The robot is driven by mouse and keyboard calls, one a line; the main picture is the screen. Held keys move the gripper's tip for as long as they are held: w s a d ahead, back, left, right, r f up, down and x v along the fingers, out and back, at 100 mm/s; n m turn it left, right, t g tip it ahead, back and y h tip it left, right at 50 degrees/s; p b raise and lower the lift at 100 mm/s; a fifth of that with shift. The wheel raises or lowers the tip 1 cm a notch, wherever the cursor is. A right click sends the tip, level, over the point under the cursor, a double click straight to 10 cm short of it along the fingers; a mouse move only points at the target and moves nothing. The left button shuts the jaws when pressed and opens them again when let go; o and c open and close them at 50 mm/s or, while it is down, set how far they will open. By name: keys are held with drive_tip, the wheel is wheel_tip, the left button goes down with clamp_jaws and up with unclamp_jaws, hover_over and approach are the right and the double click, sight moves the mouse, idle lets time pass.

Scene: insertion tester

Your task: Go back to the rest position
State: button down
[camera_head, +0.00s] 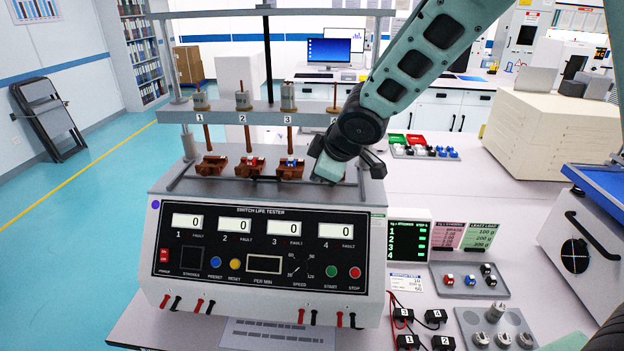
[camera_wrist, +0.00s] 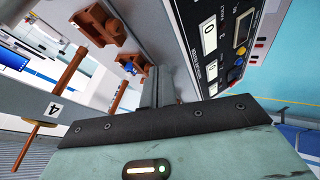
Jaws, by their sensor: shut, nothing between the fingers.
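My gripper (camera_wrist: 158,78) is shut and empty in the wrist view, its narrow fingers side by side. In the head view my arm comes down from the upper right to station 4 of the switch life tester (camera_head: 262,252), and the gripper's fingertips cannot be made out there. The wrist view shows brown clamp fixtures (camera_wrist: 98,22) close beyond the fingers, one with a small blue part (camera_wrist: 130,68). In the head view the fixture at station 3 (camera_head: 290,167) also shows blue.
The crossbar (camera_head: 265,117) with weighted brown plungers (camera_head: 243,100) stands close to my gripper. Right of the tester are a tray of small switches (camera_head: 470,281), a weight tray (camera_head: 497,328) and black blocks with red leads (camera_head: 436,316). The bench behind these is partly clear.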

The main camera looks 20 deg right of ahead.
drive_tip(key=s+a+f+m+g+h+b, duration=0.1)
drive_tip(key=s+f+m+g+b, duration=0.1)
drive_tip(key=s, duration=1.4)
drive_tip(key=s+a+f+m+g+b, duration=0.1)
drive_tip(key=s+f+m+g+b, duration=0.2)
drive_tip(key=s, duration=1.4)
wheel_tip(320, 180, down, 2)
drive_tip(key=g+b, duration=0.2)
drive_tip(key=shift+s+a+h+b, duration=0.15)
drive_tip(key=shift+a+h+b, duration=0.2)
drive_tip(key=shift+a+h, duration=0.05)
